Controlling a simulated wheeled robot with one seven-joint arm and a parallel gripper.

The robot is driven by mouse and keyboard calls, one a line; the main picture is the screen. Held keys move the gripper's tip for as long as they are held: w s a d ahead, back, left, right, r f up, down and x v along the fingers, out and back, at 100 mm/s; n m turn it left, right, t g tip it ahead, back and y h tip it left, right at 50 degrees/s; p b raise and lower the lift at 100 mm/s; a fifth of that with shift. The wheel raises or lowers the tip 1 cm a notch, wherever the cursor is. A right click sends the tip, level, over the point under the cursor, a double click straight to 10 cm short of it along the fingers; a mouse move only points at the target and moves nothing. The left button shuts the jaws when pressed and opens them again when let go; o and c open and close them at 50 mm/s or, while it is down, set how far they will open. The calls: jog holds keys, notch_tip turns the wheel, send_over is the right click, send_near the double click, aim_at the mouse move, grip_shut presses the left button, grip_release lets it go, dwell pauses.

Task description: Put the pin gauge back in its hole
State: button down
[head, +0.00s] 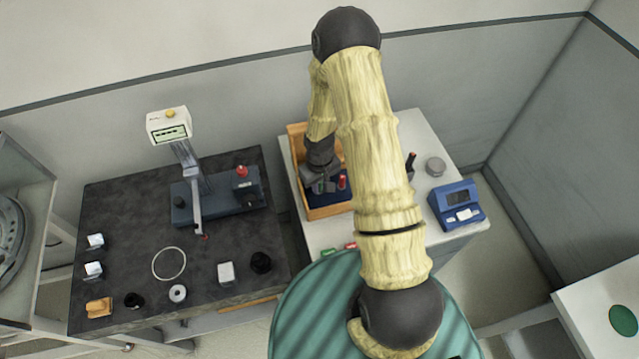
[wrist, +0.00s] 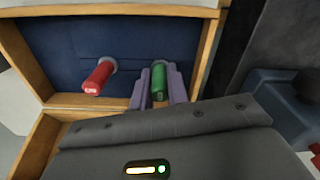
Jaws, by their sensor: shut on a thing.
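My gripper (wrist: 158,88) is shut on the green pin gauge handle (wrist: 159,80) in the wrist view, with one finger on each side of it. A pale collar shows at the far end of the green handle, against the blue insert; I cannot tell how deep the pin sits. A red-handled pin (wrist: 98,76) stands in the insert to the left, apart from my fingers. In the head view my gripper (head: 322,186) is over the wooden case (head: 298,150), next to the red pin (head: 342,182).
A blue readout box (head: 458,206) and a grey round piece (head: 435,166) stand right of my arm. The dark stone plate (head: 120,225) on the left carries a gauge stand (head: 185,150) and several small blocks. The case walls (wrist: 22,50) rise around the insert.

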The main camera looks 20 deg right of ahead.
jog(key=shift+f, duration=0.3)
jog(key=c, duration=1.3)
grip_release()
jog(key=shift+r, duration=0.1)
notch_tip(320, 180, up, 17)
jog(key=b, duration=0.3)
jog(key=shift+r, duration=0.15)
